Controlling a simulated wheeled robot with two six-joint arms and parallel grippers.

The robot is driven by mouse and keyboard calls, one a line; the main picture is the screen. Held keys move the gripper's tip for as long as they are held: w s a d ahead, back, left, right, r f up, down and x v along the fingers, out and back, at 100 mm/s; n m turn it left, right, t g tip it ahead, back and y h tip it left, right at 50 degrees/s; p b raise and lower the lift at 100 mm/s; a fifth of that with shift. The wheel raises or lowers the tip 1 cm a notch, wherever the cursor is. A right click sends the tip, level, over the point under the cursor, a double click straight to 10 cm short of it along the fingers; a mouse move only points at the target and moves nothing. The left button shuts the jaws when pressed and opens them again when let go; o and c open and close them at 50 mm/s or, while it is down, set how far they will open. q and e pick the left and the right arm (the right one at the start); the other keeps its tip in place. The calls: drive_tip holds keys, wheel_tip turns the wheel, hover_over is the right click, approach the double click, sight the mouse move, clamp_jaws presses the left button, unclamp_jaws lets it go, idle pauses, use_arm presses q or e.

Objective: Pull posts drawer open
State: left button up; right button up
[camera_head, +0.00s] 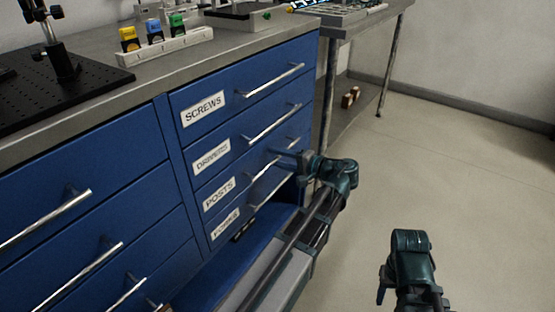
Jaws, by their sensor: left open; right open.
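The posts drawer (206,212) is the blue drawer with the POSTS label (219,194), third down in the right column of the bench. Its front looks flush with the drawers around it. Its metal bar handle (262,171) slopes up to the right. My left gripper (293,157) is open at the right part of this handle; I cannot tell whether the bar lies between the fingers or whether they touch it. My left forearm hides part of the lower drawers. My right gripper (383,284) is open and empty above the floor, away from the bench.
The screws drawer (184,99) and a second labelled drawer (190,146) lie above, with handles sticking out. A lower label (226,224) sits below. A white holder (160,50) with coloured pieces stands on the bench top. The floor (460,165) to the right is clear.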

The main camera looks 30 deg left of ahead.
use_arm(q)
clamp_jaws()
idle(1.5)
